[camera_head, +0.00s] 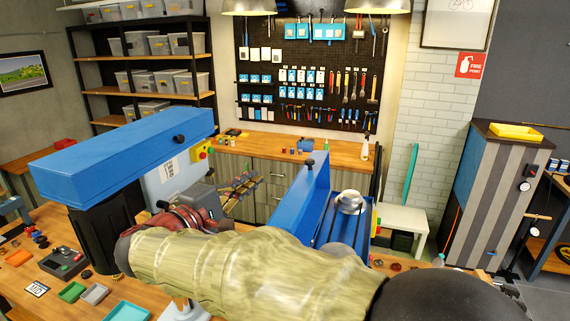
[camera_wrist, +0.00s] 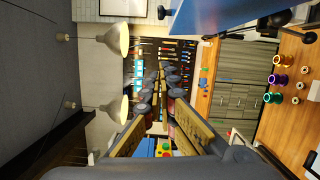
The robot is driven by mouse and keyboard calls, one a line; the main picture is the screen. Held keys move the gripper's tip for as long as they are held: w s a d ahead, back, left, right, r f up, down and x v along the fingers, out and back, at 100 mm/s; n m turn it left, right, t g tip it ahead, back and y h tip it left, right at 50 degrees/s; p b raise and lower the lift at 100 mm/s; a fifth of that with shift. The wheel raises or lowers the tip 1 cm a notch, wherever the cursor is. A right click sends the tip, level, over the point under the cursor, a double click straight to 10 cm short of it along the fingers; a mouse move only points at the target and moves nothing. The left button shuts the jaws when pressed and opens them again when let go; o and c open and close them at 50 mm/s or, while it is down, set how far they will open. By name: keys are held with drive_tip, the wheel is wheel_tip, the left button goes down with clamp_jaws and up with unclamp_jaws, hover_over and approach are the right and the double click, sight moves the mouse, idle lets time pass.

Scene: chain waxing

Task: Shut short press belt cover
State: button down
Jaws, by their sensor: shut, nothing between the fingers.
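In the head view, the right-hand press has its blue belt cover (camera_head: 307,195) standing open on edge, with a black knob (camera_head: 309,162) on top. A pale stepped pulley (camera_head: 349,202) shows in the open blue housing (camera_head: 365,225) beside it. The left press has a long blue cover (camera_head: 125,155) lying closed. In the wrist view, my gripper (camera_wrist: 163,80) is shut and empty; the open cover (camera_wrist: 220,15) shows at the top edge.
The left press's button panel (camera_head: 202,151) is close to my gripper. Small trays (camera_head: 72,291) and parts lie on the near bench. Spools (camera_wrist: 276,79) stand on a wooden top in the wrist view. A tool board (camera_head: 310,75) hangs behind.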

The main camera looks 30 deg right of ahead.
drive_tip(key=w+d+p, duration=0.2)
drive_tip(key=d+p, duration=0.1)
drive_tip(key=d, duration=0.8)
drive_tip(key=shift+d+r, duration=0.25)
drive_tip(key=shift+r, duration=0.2)
